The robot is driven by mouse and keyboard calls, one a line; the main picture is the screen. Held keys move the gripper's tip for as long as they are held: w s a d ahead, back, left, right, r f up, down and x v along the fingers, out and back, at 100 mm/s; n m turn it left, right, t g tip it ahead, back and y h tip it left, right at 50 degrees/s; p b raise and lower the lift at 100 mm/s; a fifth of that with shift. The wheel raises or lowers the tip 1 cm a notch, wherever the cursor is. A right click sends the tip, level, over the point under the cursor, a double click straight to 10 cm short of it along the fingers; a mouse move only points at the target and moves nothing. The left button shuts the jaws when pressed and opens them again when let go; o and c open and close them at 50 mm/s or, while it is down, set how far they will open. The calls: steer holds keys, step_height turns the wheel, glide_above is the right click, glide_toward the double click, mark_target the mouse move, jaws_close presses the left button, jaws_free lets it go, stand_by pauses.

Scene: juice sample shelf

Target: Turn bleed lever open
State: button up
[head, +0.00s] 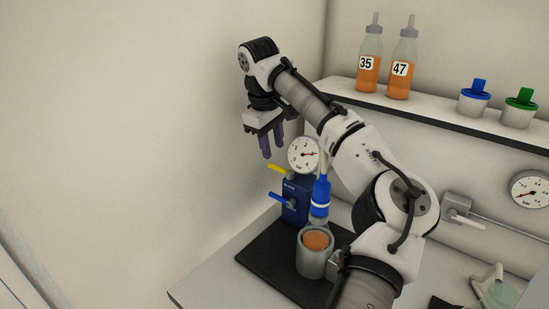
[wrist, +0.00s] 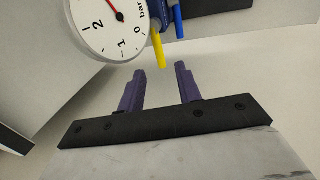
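A dark blue valve block (head: 295,205) stands on a black mat, with a yellow lever (head: 279,169) at its upper left and a blue lever (head: 281,200) lower down. I cannot read a label that tells which is the bleed lever. My gripper (head: 272,153), with purple fingers, hangs above and left of the block. It is open and empty. In the wrist view, the yellow lever (wrist: 158,48) points toward the gap between my fingertips (wrist: 160,70), apart from them. The blue lever (wrist: 179,22) lies farther up and right.
A round gauge (head: 303,155) sits atop the block, close to my gripper. A blue-collared nozzle (head: 320,197) stands over a grey cup (head: 312,257) with orange juice on the black mat (head: 265,262). The shelf (head: 440,117) holds two bottles and two lidded cups. The left wall is bare.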

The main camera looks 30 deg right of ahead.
mark_target(276, 166)
steer(key=shift+w+d+f+p, duration=0.1)
steer(key=shift+d+f+p, duration=0.05)
steer(key=shift+f, duration=0.75)
steer(key=shift+w+d+f+p, duration=0.1)
steer(key=shift+d+f+p, duration=0.1)
steer(key=shift+f, duration=0.65)
steer(key=shift+d+f+p, duration=0.1)
steer(key=shift+d+f, duration=0.05)
steer(key=shift+f, duration=0.75)
jaws_close()
